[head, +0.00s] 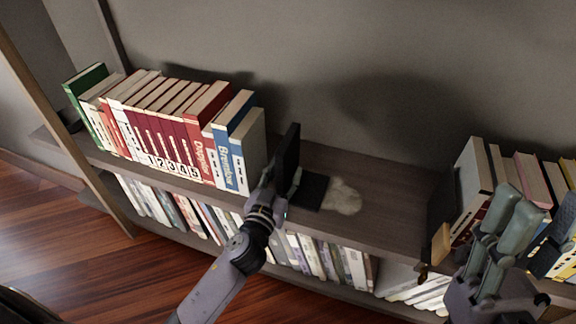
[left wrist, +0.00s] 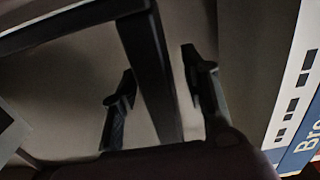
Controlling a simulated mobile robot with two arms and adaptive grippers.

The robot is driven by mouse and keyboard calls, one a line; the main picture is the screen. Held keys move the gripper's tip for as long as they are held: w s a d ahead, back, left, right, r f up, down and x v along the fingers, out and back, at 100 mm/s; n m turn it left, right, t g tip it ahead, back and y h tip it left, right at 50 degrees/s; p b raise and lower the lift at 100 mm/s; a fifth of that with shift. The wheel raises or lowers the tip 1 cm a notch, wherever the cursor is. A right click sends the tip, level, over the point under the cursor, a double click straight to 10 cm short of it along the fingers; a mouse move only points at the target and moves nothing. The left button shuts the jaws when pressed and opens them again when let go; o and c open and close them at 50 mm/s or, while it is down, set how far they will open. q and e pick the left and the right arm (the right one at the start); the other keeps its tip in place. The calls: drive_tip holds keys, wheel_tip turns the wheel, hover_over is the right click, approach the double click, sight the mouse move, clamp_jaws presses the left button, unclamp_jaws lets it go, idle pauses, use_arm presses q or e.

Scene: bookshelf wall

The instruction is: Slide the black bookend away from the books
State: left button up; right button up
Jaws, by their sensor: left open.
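The black bookend (head: 289,155) stands upright on the upper shelf at the right end of the left book row, with its flat foot (head: 313,191) reaching right. A narrow gap shows between its plate and the last grey-white book (head: 250,150). My left gripper (head: 270,190) is at the plate's front edge. In the left wrist view its two fingers (left wrist: 160,90) are apart, with the dark bookend plate (left wrist: 148,70) between them; contact is not clear.
A pale patch (head: 344,196) lies beside the foot on the shelf (head: 385,215). Bare shelf extends right to a dark upright piece (head: 441,205) by the right-hand books (head: 474,185). More books (head: 310,255) fill the lower shelf. A wall stands behind.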

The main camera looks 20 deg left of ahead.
use_arm(q)
drive_tip(key=shift+w, duration=1.4)
drive_tip(key=shift+c, duration=0.4)
drive_tip(key=shift+d, duration=0.1)
clamp_jaws()
